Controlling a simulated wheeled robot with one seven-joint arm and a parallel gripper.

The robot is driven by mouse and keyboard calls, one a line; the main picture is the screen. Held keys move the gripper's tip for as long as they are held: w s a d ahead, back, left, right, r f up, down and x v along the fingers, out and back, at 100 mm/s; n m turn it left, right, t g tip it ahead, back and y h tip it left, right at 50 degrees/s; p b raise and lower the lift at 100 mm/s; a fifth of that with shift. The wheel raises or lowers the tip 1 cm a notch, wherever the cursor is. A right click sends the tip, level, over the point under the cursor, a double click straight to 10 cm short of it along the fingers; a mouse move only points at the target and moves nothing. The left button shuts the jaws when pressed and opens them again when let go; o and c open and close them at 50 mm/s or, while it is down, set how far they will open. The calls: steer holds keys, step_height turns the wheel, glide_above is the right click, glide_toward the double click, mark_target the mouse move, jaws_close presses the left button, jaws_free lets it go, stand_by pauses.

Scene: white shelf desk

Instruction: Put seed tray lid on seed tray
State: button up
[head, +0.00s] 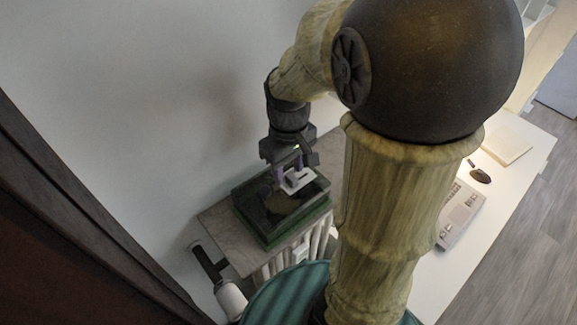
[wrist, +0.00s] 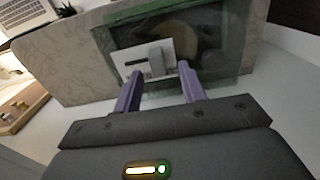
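The green seed tray (head: 265,241) stands on a small grey-topped surface by the wall. The dark, see-through seed tray lid (head: 257,207) lies over it and looks roughly lined up; whether it is fully seated I cannot tell. A white plate with a raised grey grip (wrist: 156,59) is on the lid's top. My gripper (head: 291,168) is above this plate, pointing down. In the wrist view my gripper's purple fingers (wrist: 159,70) are spread apart, with the grip near and between their tips. I see no finger pressed on it.
The marbled grey top (wrist: 85,72) has bare room beside the tray. The white wall is close behind. A white desk (head: 513,170) at right holds a light telephone-like device (head: 461,212), a dark mouse-like object (head: 480,174) and a notebook (head: 507,147).

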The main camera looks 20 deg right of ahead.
step_height(320, 180, up, 17)
steer(key=b, duration=0.2)
steer(key=shift+r, duration=0.2)
stand_by(0.5)
